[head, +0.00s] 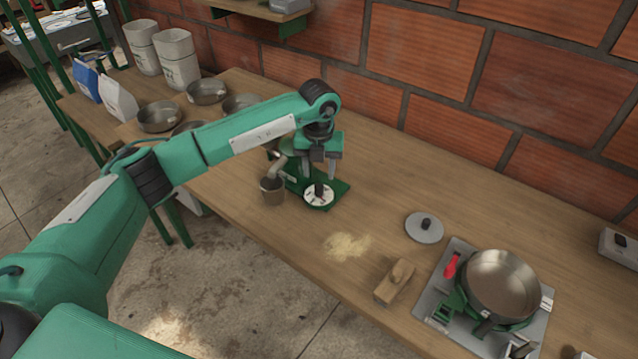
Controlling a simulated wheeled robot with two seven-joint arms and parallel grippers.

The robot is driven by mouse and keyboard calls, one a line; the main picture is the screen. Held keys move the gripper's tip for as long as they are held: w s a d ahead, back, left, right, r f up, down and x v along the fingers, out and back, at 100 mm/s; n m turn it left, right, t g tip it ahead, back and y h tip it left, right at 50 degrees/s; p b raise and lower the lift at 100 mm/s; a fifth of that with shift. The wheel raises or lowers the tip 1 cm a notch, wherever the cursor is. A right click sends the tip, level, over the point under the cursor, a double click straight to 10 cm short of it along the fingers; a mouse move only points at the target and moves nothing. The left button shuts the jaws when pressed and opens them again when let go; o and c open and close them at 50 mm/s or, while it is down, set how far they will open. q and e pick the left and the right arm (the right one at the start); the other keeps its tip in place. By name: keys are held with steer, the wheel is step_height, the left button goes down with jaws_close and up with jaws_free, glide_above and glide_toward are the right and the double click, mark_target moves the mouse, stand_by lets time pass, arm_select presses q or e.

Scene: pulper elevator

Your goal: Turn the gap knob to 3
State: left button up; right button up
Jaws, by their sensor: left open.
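The gap knob (319,190) is a small dark knob on a round white dial (313,201) at the front of the green machine (341,187) on the wooden table. The dial's numbers are too small to read, so I cannot tell the knob's setting. My left gripper (318,177) points down just above the knob, its two fingers apart. I cannot tell whether a finger touches the knob. My left arm and gripper hide much of the machine behind. My right gripper is not in view.
A cup (271,191) stands left of the dial under a spout. Spilled powder (347,246), a wooden block (395,282), a round lid (424,228) and a pan (502,284) on a burner lie to the right. Metal bowls (160,117) stand at the left. A brick wall (450,120) closes the back.

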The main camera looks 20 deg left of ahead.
mark_target(319, 185)
arm_select(q)
step_height(319, 185, up, 8)
steer(key=shift+b, duration=0.45)
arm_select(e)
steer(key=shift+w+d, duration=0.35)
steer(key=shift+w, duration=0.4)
